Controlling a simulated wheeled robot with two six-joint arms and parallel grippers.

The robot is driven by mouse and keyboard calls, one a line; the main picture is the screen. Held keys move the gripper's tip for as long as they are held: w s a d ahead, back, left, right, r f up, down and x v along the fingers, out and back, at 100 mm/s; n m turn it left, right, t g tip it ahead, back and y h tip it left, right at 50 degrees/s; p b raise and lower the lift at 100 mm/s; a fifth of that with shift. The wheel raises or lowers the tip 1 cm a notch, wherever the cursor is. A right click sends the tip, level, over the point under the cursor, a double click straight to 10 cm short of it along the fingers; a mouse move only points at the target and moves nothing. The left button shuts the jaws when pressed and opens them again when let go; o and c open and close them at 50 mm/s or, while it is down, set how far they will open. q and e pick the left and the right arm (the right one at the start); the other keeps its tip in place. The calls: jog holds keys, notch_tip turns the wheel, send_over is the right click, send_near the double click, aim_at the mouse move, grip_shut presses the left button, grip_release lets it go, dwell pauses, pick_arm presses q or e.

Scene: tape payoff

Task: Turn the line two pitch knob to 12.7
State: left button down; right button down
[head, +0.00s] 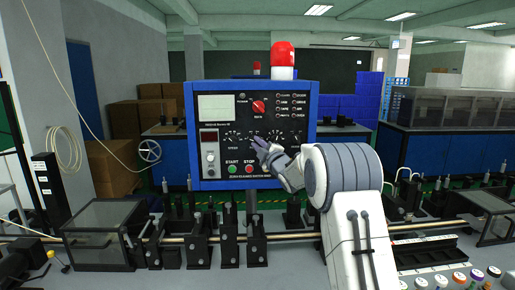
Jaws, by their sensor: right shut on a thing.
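The control panel (218,174) has a blue frame and a dark face, and it stands in the middle of the head view. A row of small dials with white scale marks runs across its middle. The leftmost one is labelled speed. My right gripper (259,144) reaches in from the lower right and is shut on a knob in this row. The fingers hide that knob and its label, so I cannot read its setting or tell which line it belongs to. My left gripper is not in view.
A red beacon (283,55) stands on top. A metal rail (185,240) with black brackets runs across below.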

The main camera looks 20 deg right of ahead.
dwell(0.3)
jog(key=c, duration=0.9)
grip_release()
jog(key=s+f+b, duration=0.1)
jog(key=s+b, duration=0.4)
jog(key=s, duration=0.5)
jog(key=shift+s+d+f, duration=0.15)
jog(key=shift+d+f, duration=0.1)
jog(key=shift+d, duration=0.15)
